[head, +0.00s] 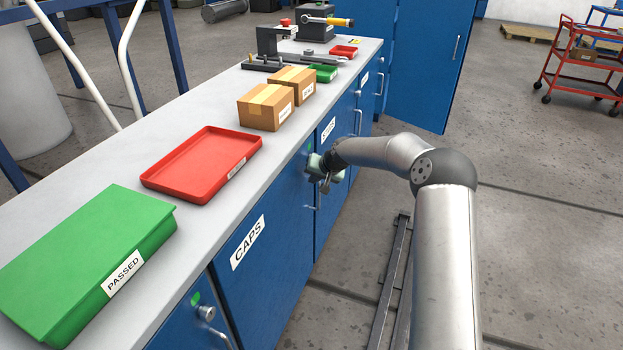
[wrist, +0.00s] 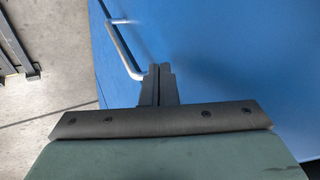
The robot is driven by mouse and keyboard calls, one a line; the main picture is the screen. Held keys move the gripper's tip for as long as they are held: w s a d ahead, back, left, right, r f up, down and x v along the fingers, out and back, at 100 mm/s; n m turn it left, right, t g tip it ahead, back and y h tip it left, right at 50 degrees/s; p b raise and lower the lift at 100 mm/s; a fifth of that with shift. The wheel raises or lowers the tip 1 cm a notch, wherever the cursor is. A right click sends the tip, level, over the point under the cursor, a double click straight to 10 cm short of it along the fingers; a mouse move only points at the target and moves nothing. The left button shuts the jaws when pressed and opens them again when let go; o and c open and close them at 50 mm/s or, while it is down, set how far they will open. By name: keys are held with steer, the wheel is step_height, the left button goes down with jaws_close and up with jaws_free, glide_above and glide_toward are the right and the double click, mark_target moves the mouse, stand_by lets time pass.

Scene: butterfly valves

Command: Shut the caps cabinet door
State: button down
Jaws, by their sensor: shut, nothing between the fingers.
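The caps cabinet door (head: 262,232) is a blue panel with a white CAPS label, under the workbench. In the head view it lies about flush with the cabinet front; a small gap cannot be ruled out. Its slim handle (head: 309,207) is near its right edge. My gripper (head: 326,184) is in front of the cabinet by that edge, partly hidden by its own wrist. In the wrist view my gripper (wrist: 160,85) has its fingers together and empty, close to a blue panel (wrist: 230,60). A metal bar handle (wrist: 128,45) is just beyond the fingertips.
The bench top (head: 100,165) carries a green PASSED case (head: 85,255), a red tray (head: 200,165) and cardboard boxes (head: 265,107). A tall blue door (head: 430,60) stands open at the back. A floor rail (head: 390,285) runs beside the cabinets.

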steer(key=s+d+f+v, duration=0.1)
steer(key=v, duration=1)
steer(key=s+a+r+n+g+h+p, duration=0.1)
steer(key=s+r+h+p, duration=0.2)
steer(key=s, duration=0.6)
steer(key=s+a+r+n+g+p, duration=0.1)
steer(key=s+r+g+p, duration=0.15)
steer(key=s+r, duration=0.45)
steer(key=s+d+r+g+p, duration=0.1)
steer(key=s+r+p, duration=0.2)
steer(key=s, duration=1.2)
steer(key=s+d+r+g+h+p, duration=0.1)
steer(key=s+d+r+p, duration=0.1)
steer(key=s, duration=1.3)
steer(key=shift+d+r+p, duration=0.15)
steer(key=shift+r+p, duration=0.3)
steer(key=shift+p, duration=0.45)
